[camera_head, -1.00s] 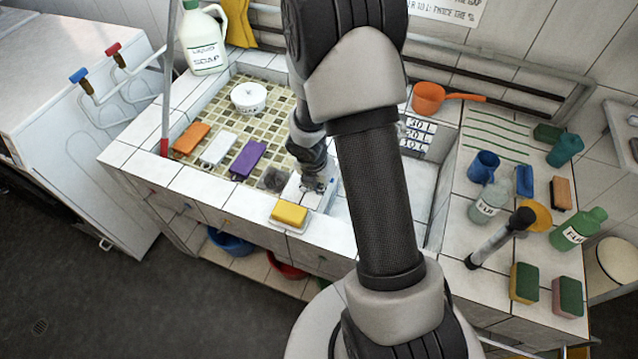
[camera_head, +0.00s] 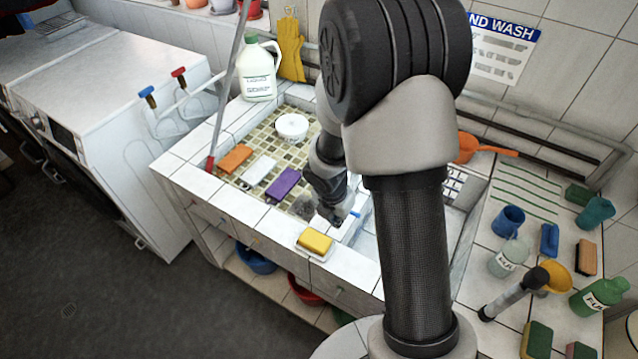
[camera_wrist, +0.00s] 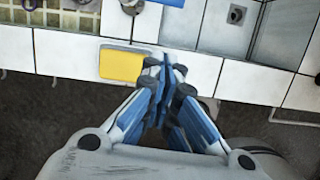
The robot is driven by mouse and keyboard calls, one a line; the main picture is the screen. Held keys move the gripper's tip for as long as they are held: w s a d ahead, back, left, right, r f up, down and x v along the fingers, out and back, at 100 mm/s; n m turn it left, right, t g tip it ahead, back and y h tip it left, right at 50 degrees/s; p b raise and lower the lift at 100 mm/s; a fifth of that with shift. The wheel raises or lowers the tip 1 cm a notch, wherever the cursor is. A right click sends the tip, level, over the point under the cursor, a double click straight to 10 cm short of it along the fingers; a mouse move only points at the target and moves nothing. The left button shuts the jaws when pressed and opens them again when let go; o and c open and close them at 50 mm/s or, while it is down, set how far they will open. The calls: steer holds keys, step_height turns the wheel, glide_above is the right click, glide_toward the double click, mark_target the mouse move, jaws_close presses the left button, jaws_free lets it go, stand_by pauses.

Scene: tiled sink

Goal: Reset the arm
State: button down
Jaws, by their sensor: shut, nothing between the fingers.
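My arm rises through the middle of the head view and hides part of the sink. My gripper (camera_head: 338,219) is by the front edge of the tiled counter, just behind and right of the yellow sponge (camera_head: 315,241) on its white dish. In the wrist view my gripper (camera_wrist: 165,62) shows its blue fingers closed together with nothing between them. The yellow sponge (camera_wrist: 121,65) lies just left of the fingertips there, apart from them.
Orange (camera_head: 235,158), white (camera_head: 259,169) and purple (camera_head: 283,184) blocks lie on the mosaic basin. A soap jug (camera_head: 258,72) stands behind. An orange pan (camera_head: 466,148), blue mug (camera_head: 508,220), green bottle (camera_head: 598,296) and several sponges crowd the right side.

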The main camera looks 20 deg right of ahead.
steer(key=s+a+r+m+t+b, duration=0.1)
steer(key=s+r+m, duration=0.1)
steer(key=r+m, duration=0.4)
steer(key=s+r+m+b, duration=0.1)
steer(key=s+r+m, duration=0.2)
steer(key=r+m, duration=0.35)
steer(key=s+a+r+m+t+y+b, duration=0.1)
steer(key=s+a+r+m, duration=0.3)
steer(key=s+r+m, duration=0.1)
steer(key=s+a+r+m+t+y+b, duration=0.1)
steer(key=s+a+r+m, duration=0.3)
steer(key=s+m, duration=0.3)
steer(key=shift+s+r, duration=0.45)
steer(key=shift+s, duration=0.7)
